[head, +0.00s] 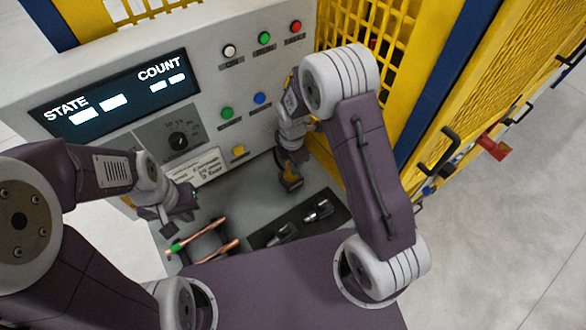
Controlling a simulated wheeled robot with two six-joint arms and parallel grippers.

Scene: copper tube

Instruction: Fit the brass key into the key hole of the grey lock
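I cannot make out a brass key or a grey lock for certain. A dark round dial or switch (178,141) sits on a grey plate on the panel front. My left gripper (182,217) is over the left of the grey work surface, beside copper-coloured tubes (221,251); its fingers are too small to judge. My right gripper (290,180) points down near the panel's right side, with an orange-brown part at its tip. I cannot tell whether that part is held or belongs to the gripper.
A black mat (262,238) holds two silver-and-black fittings (319,211). The control panel (215,85) with a display and coloured buttons stands behind. A yellow mesh fence (455,95) closes the right side, with a red part (495,148) outside it. Grey surface shows between the grippers.

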